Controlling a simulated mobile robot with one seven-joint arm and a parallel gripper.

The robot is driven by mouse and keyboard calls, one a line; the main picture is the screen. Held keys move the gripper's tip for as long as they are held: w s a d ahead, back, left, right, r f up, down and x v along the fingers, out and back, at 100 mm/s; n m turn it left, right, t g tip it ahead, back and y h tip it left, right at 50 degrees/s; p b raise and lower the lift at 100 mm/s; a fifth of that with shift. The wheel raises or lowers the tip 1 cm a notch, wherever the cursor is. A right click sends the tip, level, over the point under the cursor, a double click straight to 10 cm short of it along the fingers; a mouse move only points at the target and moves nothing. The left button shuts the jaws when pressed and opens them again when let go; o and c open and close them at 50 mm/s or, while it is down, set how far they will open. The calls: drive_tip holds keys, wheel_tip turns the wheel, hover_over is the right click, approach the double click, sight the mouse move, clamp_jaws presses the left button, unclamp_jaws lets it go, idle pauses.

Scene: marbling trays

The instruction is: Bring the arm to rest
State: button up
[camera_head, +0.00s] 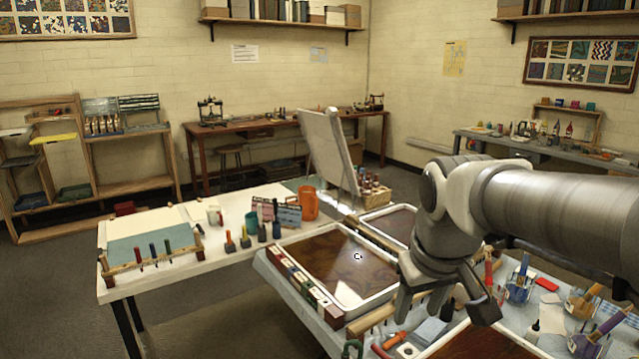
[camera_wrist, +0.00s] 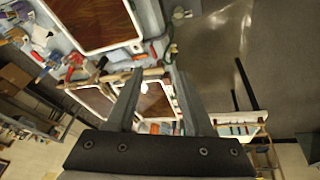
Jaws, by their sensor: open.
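My gripper (camera_head: 445,302) hangs at the end of my arm on the right of the head view, fingers pointing down. Its fingers are apart with nothing between them. My arm extends in from the right edge of the head view and covers part of the table.
A white-rimmed tray with brown liquid (camera_head: 389,296) lies left of my gripper. Brushes in a blue holder (camera_head: 519,291) and loose tools crowd the table to the right. A white side table (camera_head: 228,252) stands left, an easel board (camera_head: 327,150) behind. Grey floor is open at far left.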

drive_tip(key=s+m+t+p, duration=0.1)
drive_tip(key=s+m+p, duration=0.1)
drive_tip(key=s, duration=0.9)
drive_tip(key=shift+s+r+t, duration=0.15)
drive_tip(key=shift+r+t, duration=0.05)
drive_tip(key=shift+t, duration=0.1)
drive_tip(key=n+g+h+b, duration=0.1)
drive_tip(key=n+g+b, duration=0.3)
drive_tip(key=n+b, duration=0.3)
hover_over(382, 353)
drive_tip(key=s+a, duration=0.2)
drive_tip(key=a, duration=0.1)
wheel_tip(382, 353, down, 18)
drive_tip(key=shift+m, duration=0.3)
drive_tip(key=d+f+b, duration=0.1)
drive_tip(key=f, duration=0.4)
drive_tip(key=w+f+b, duration=0.1)
drive_tip(key=f, duration=0.4)
drive_tip(key=d+f+b, duration=0.1)
drive_tip(key=f, duration=0.5)
drive_tip(key=shift+w+d, duration=0.35)
drive_tip(key=shift+w, duration=0.05)
